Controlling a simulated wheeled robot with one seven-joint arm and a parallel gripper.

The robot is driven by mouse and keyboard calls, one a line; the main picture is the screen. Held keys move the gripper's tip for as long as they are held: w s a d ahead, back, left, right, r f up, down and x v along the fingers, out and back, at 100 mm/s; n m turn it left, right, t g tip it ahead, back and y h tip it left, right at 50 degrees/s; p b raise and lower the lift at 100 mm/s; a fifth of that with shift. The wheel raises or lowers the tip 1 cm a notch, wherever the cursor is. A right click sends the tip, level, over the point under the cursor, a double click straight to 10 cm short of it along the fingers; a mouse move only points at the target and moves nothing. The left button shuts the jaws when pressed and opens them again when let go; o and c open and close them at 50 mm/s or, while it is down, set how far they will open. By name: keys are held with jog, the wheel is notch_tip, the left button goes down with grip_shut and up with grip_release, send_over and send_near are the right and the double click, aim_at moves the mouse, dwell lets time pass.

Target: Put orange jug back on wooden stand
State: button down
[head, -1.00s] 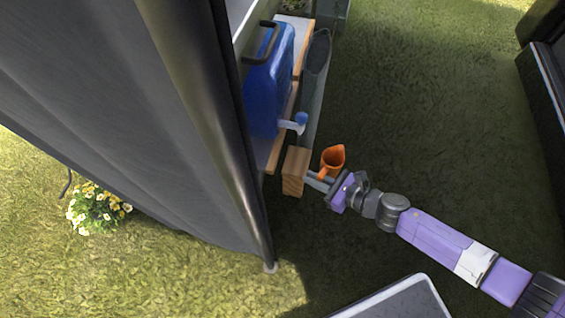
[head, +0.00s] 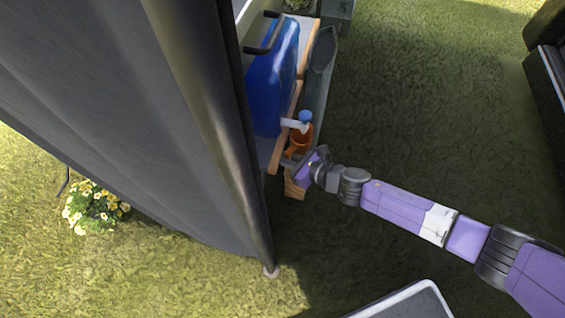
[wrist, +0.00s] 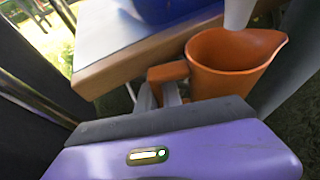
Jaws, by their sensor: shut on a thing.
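The orange jug (head: 301,136) is held by its handle in my gripper (head: 289,158). In the wrist view the jug (wrist: 232,75) is roughly upright with its spout to the right, and the fingers (wrist: 170,95) are shut on its handle. A white tap spout comes down over the jug's opening; I cannot tell if they touch. The wooden stand (head: 283,133), with a pale top and wooden front edge (wrist: 125,68), is just left of the jug. The jug's base is partly hidden, so I cannot tell whether anything supports it.
A blue water container (head: 272,85) with a black handle and a blue-capped tap (head: 304,117) stands on the stand. A wooden block end (head: 294,188) is below my gripper. A dark pole and grey fabric (head: 130,110) close off the left.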

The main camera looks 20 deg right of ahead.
notch_tip(320, 180, down, 3)
jog(key=shift+f+b, duration=0.2)
jog(key=shift+b, duration=0.5)
jog(key=shift+s+f, duration=0.1)
jog(key=shift+f, duration=0.05)
jog(key=c, duration=1.5)
grip_release()
jog(key=shift+p+v, duration=2.35)
jog(key=shift+v, duration=3.75)
